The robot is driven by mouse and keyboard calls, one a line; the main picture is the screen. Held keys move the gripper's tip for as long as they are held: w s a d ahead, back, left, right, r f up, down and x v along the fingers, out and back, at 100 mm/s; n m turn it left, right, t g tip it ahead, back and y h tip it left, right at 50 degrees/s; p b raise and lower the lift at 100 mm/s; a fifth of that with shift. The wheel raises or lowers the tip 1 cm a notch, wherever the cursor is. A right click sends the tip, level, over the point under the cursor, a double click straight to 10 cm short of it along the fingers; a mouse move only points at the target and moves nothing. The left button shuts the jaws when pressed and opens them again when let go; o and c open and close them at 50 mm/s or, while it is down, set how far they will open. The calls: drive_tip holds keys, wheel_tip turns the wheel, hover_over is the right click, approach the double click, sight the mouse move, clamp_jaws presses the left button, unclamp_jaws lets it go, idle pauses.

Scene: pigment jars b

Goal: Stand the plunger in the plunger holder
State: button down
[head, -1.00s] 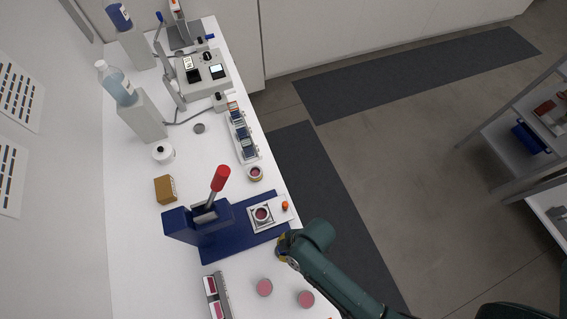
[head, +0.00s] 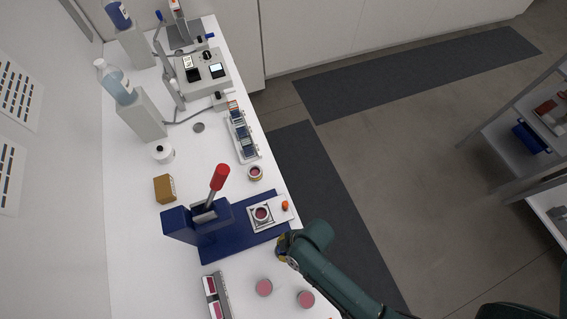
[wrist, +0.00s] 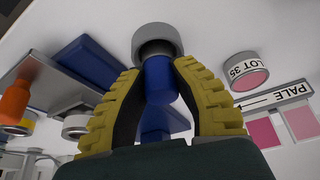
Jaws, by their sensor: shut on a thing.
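My gripper (head: 283,247) is at the table's front edge, just right of the blue press base in the head view; its fingertips are hard to see there. In the wrist view its yellow ridged fingers (wrist: 158,82) are shut on a blue cylinder, which I take to be the plunger (wrist: 160,80). A grey round piece (wrist: 157,32) with a dark inside shows at the cylinder's far end. I cannot tell whether this is the plunger's head or the plunger holder, nor whether the two touch. No other plunger holder is clearly recognisable.
The blue press (head: 196,222) with a red-topped lever stands left of my gripper. Its plate carries a jar (head: 262,214) and an orange knob (head: 285,205). Pink-filled round containers (head: 264,287) and (head: 306,299) stand in front. A swatch rack (head: 212,290) lies lower left.

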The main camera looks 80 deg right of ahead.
drive_tip(key=c, duration=0.8)
unclamp_jaws()
drive_tip(key=shift+s, duration=0.1)
drive_tip(key=v, duration=1.2)
